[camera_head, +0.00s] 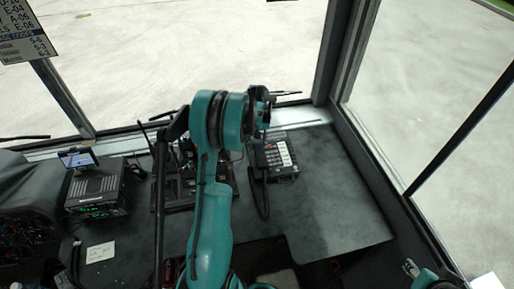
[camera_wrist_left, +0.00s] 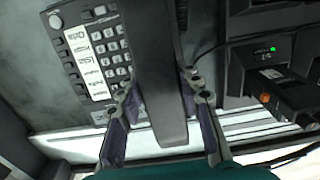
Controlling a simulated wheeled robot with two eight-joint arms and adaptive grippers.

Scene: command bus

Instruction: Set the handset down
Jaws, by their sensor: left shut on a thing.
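The desk phone base (camera_head: 284,160) with its white-labelled keypad sits on the dark dash below the windscreen. It also fills the upper left of the left wrist view (camera_wrist_left: 82,48). My left gripper (camera_head: 263,128) is over the phone's left side. In the wrist view its fingers (camera_wrist_left: 163,105) lie on both sides of the black handset (camera_wrist_left: 155,75), shut on it. The handset runs lengthwise beside the keypad; whether it touches the base cannot be told. A black cord (camera_head: 262,203) loops below the phone. My right gripper (camera_head: 411,268) shows only partly at the lower right, its jaw state unclear.
Handheld radios in a charger (camera_wrist_left: 270,75) stand close to the handset's right in the wrist view. A radio unit (camera_head: 97,190) with a small screen stands at the left. The dash (camera_head: 335,185) right of the phone is clear, bounded by the window frame.

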